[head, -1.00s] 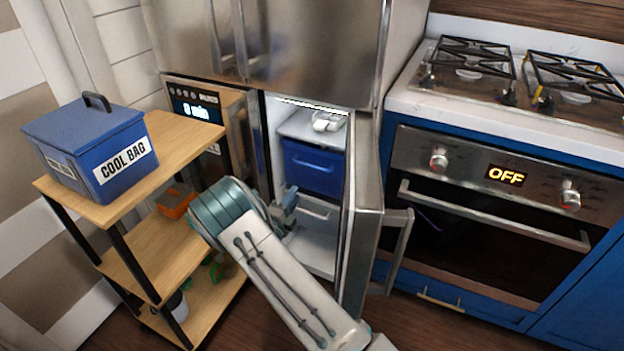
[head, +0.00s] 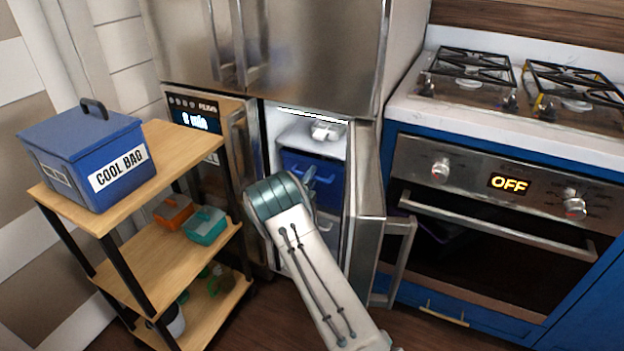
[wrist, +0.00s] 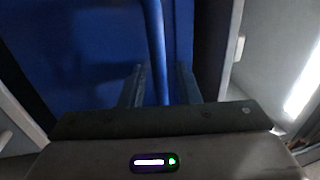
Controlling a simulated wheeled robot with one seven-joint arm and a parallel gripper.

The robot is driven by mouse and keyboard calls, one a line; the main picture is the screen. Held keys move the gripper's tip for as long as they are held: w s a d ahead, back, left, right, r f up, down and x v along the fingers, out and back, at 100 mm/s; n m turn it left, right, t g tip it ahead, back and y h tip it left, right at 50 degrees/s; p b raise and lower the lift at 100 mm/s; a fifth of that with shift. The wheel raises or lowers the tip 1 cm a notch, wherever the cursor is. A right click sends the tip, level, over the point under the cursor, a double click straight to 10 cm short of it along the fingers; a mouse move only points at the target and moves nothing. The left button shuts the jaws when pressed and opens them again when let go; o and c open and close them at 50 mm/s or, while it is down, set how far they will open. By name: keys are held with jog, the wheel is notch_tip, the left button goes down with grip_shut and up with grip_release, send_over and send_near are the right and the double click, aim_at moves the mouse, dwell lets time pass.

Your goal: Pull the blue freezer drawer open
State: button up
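The blue freezer drawer (head: 293,162) sits inside the open freezer compartment, pushed in under a white shelf. Its blue bar handle (wrist: 155,35) runs down the wrist view in front of the blue drawer front (wrist: 85,45). My gripper (wrist: 161,88) is at the handle, with one finger on each side of the bar and its fingers apart. In the head view my gripper (head: 308,178) is in front of the drawer, and my arm hides part of the drawer and the white drawer below.
The freezer door (head: 366,215) stands open to the right of my arm. A wooden trolley (head: 180,150) with a blue cool bag (head: 85,155) stands to the left. The oven (head: 490,210) is to the right of the door.

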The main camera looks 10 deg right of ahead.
grip_shut()
jog(key=shift+a, duration=0.1)
